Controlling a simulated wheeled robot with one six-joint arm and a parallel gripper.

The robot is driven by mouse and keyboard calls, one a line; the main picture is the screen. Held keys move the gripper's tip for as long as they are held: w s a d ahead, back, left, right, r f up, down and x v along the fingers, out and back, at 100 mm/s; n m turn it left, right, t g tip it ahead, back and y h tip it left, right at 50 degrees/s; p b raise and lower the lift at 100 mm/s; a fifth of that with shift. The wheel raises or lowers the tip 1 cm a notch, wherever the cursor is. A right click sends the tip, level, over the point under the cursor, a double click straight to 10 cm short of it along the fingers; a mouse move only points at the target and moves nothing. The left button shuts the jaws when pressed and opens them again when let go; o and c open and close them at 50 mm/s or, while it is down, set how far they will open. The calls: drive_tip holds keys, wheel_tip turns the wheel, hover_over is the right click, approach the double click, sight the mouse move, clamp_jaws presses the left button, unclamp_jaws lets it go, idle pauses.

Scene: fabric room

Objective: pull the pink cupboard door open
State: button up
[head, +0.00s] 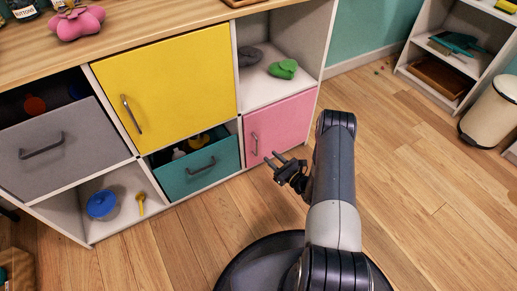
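The pink cupboard door (281,126) is at the lower right of the shelf unit and looks shut. Its small upright handle (255,144) is near the door's left edge. My gripper (275,161) is just in front of the door, to the right of and a little below the handle in the picture. Its two dark fingers are spread apart with nothing between them. I cannot tell how far the fingertips are from the door.
A teal drawer (198,168), partly pulled out, is left of the pink door. A yellow door (168,82) looks shut above it. A grey drawer (62,150) stands open at left. Wooden floor (420,190) is clear at right, before a bin (491,112).

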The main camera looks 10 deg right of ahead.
drive_tip(key=b+x, duration=0.2)
drive_tip(key=x, duration=0.6)
drive_tip(key=shift+w, duration=0.15)
drive_tip(key=shift+a, duration=0.1)
clamp_jaws()
